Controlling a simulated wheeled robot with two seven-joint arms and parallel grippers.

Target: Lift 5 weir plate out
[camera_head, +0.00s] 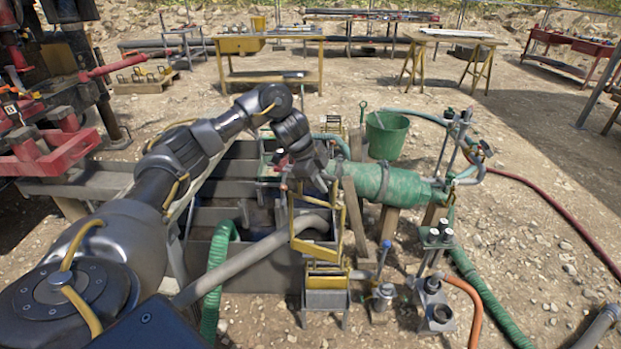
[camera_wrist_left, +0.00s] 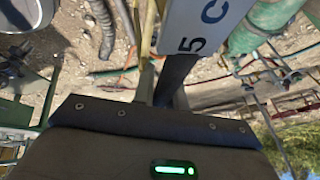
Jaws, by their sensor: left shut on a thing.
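My left arm comes in from the left in the head view and reaches over the grey mud tank (camera_head: 265,270). My left gripper (camera_head: 306,178) is over the tank's far right part, and its fingertips are hard to make out there. In the left wrist view a pale plate marked "5 C" (camera_wrist_left: 203,24) is right at the dark gripper finger, with its lettering tilted. My left gripper is shut on this weir plate. How far the plate stands out of its slot is hidden by my wrist. My right gripper is not in view.
A green cylinder (camera_head: 385,183) lies close right of the tank, with a green bucket (camera_head: 386,135) behind it. A yellow frame (camera_head: 297,222) stands at the tank's right side. A grey hose (camera_head: 245,262) and a green hose (camera_head: 216,270) cross the near side. Work tables stand far back.

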